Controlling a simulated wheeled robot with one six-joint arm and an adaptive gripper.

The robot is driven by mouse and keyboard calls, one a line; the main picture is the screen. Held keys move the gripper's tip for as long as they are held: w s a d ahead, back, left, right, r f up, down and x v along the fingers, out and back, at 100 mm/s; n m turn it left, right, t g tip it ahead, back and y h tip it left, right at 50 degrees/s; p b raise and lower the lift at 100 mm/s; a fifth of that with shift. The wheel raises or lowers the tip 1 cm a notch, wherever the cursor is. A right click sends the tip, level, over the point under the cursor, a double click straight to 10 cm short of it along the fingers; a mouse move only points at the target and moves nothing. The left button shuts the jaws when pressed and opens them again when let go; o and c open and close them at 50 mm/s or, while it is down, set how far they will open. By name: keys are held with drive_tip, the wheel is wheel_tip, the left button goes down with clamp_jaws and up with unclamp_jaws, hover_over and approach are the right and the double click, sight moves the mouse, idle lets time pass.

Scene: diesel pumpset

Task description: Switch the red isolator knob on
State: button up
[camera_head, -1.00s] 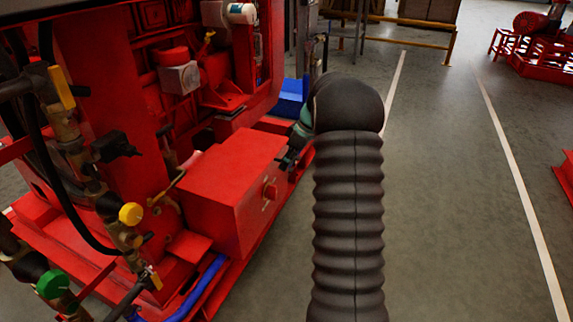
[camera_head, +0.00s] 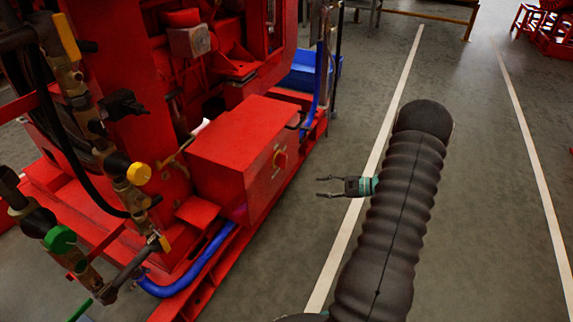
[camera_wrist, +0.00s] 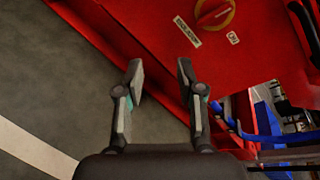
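The red isolator knob (camera_head: 280,159) sits on a yellow disc on the side face of the red box (camera_head: 232,150). In the wrist view the knob (camera_wrist: 214,13) is at the top edge, its red handle slanting across the yellow disc. A white "ON" label (camera_wrist: 233,38) is below and right of it, and a longer white label (camera_wrist: 187,32) is below and left. My gripper (camera_head: 320,187) is open and empty, apart from the box and to the right of it. In the wrist view its fingers (camera_wrist: 161,78) are spread below the knob. I cannot tell the knob's switched state.
The red pumpset fills the left, with brass valves, a yellow knob (camera_head: 138,173) and a green knob (camera_head: 60,239). A blue hose (camera_head: 190,266) runs along its base. A blue bin (camera_head: 309,72) stands behind the box. Grey floor with white lines is clear to the right.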

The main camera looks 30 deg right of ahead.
sight(286, 163)
drive_tip(key=w+a+r+m+t, duration=0.1)
drive_tip(key=w+a+m, duration=0.1)
drive_tip(key=w+m, duration=0.2)
drive_tip(key=w+a+r+m+t, duration=0.1)
drive_tip(key=w+a+m+t, duration=0.1)
drive_tip(key=w+a+m, duration=0.1)
drive_tip(key=w+a+r+m+t, duration=0.1)
drive_tip(key=w+a+m, duration=0.2)
drive_tip(key=w+m, duration=0.2)
drive_tip(key=shift+w+r+m+b, duration=0.3)
drive_tip(key=shift+w+m, duration=0.05)
drive_tip(key=shift+m, duration=0.05)
drive_tip(key=shift+d, duration=0.1)
clamp_jaws()
